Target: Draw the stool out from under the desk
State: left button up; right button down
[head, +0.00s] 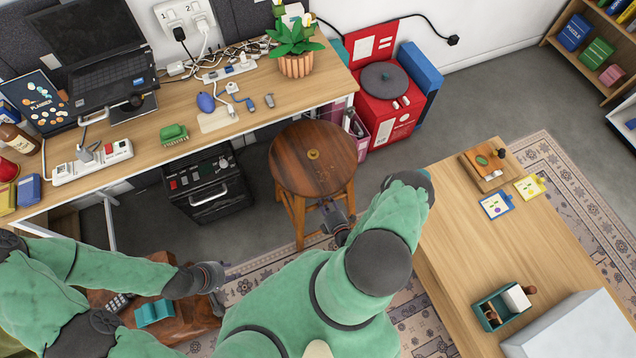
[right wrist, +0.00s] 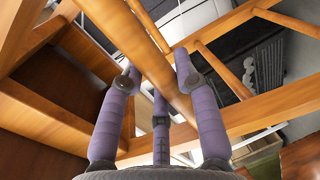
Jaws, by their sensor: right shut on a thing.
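The stool (head: 313,158) has a round dark wooden seat and lighter wooden legs. It stands on the floor just in front of the desk (head: 150,155), and its seat shows clear of the desk's front edge. My right gripper (head: 338,218) is low beside the stool's near right legs. In the right wrist view its purple fingers (right wrist: 158,85) are closed around a wooden bar of the stool's frame (right wrist: 240,115). My left gripper (head: 217,290) is at the lower left, away from the stool; how far its fingers are apart is unclear.
A red box (head: 385,110) stands right of the stool. A wooden table (head: 460,235) is at the right. A patterned rug (head: 590,210) covers part of the floor.

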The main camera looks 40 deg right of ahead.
jog(key=shift+f+v, duration=0.15)
jog(key=shift+v, duration=0.8)
jog(key=shift+f+v, duration=0.2)
jog(key=shift+v, duration=0.75)
jog(key=c, duration=0.9)
grip_release()
jog(key=v, duration=1.2)
jog(key=shift+s, duration=0.1)
